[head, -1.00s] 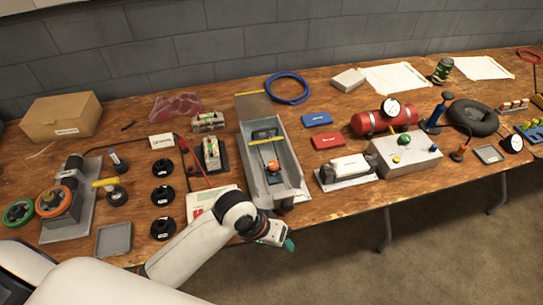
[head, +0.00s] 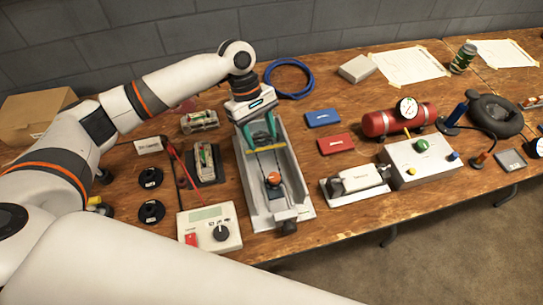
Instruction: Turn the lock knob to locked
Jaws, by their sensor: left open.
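An orange knob (head: 273,178) sits inside a long grey open tray (head: 296,190) on the table; I cannot tell its setting. A dark round knob (head: 289,227) is at the tray's front end. A yellow bar (head: 265,150) lies across the tray's far part, with black strips running from it toward the orange knob. My left gripper (head: 259,132) points down over the far end of the tray, its teal fingers apart, close to the yellow bar. I cannot tell whether they touch it. It holds nothing I can see. My right gripper is not in view.
A white meter box (head: 210,228) with a dial stands left of the tray. Red (head: 334,143) and blue (head: 323,118) boxes and a grey control box (head: 430,160) are to the right. A blue cable coil (head: 288,78) lies behind. Bare wood lies between the tray and these boxes.

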